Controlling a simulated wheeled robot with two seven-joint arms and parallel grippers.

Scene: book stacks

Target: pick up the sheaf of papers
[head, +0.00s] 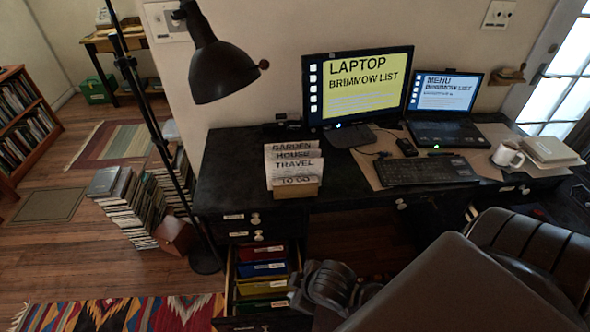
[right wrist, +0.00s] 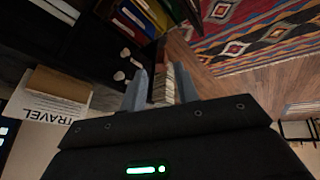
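Upright white paper sheets (head: 293,160) stand in a tan holder (head: 297,190) on the dark desk, left of the monitor. The right wrist view shows a white TRAVEL sheet (right wrist: 40,108) and the tan holder (right wrist: 60,84) at left. My right gripper (head: 300,285) is beside the open drawer, below and apart from the holder. Its two fingers (right wrist: 162,88) are apart with nothing between them. My left gripper is out of view.
An open drawer (head: 262,270) holds coloured folders. The desk (head: 235,180) carries a monitor (head: 358,88), laptop (head: 446,100), keyboard (head: 425,170), mug (head: 507,154) and book (head: 550,150). A lamp (head: 220,65) overhangs its left end. Book stacks (head: 130,205) stand left; a chair (head: 530,250) is at right.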

